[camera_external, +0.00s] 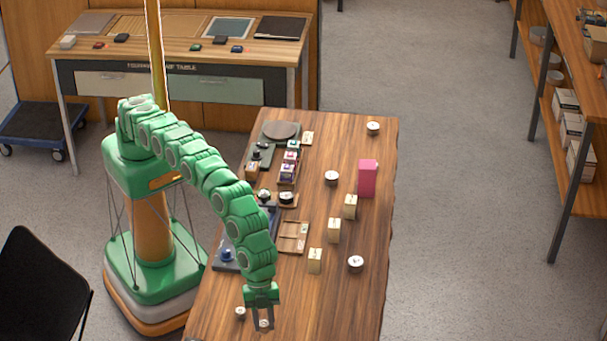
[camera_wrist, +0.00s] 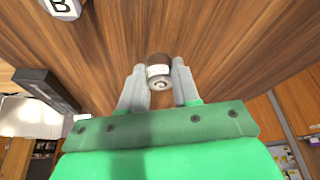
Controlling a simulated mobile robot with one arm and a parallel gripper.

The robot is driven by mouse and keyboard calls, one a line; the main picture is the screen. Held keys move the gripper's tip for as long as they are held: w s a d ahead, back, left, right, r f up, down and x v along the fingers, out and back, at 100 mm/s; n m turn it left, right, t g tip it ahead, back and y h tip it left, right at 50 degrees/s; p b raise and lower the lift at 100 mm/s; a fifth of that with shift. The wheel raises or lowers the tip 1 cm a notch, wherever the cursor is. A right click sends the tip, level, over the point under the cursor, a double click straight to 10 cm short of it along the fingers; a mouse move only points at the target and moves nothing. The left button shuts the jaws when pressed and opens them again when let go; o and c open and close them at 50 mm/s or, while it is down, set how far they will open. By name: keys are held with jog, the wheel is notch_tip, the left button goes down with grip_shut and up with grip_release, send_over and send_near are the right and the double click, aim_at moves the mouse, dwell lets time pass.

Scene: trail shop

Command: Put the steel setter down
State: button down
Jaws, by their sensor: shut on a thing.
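My gripper (camera_external: 259,318) is low over the near end of the wooden table (camera_external: 330,300). Its two grey fingers are shut on a small steel setter (camera_wrist: 160,72), a short cylinder with a pale band. In the external view the setter (camera_external: 264,324) is a small pale round shape between the fingertips. The wood lies close behind it, and I cannot tell whether it touches the table.
A small round piece (camera_external: 240,313) stands just left of my gripper. Cream blocks (camera_external: 315,260), white-topped round pieces (camera_external: 356,264) and a pink box (camera_external: 368,178) stand farther up the table. A wooden tray (camera_external: 293,237) lies left of the blocks. The right side of the near end is bare.

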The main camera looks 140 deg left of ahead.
aim_at(264, 322)
jog(key=shift+f, duration=1.35)
jog(key=shift+f, duration=0.15)
jog(key=c, duration=0.8)
grip_release()
jog(key=shift+v, duration=6.15)
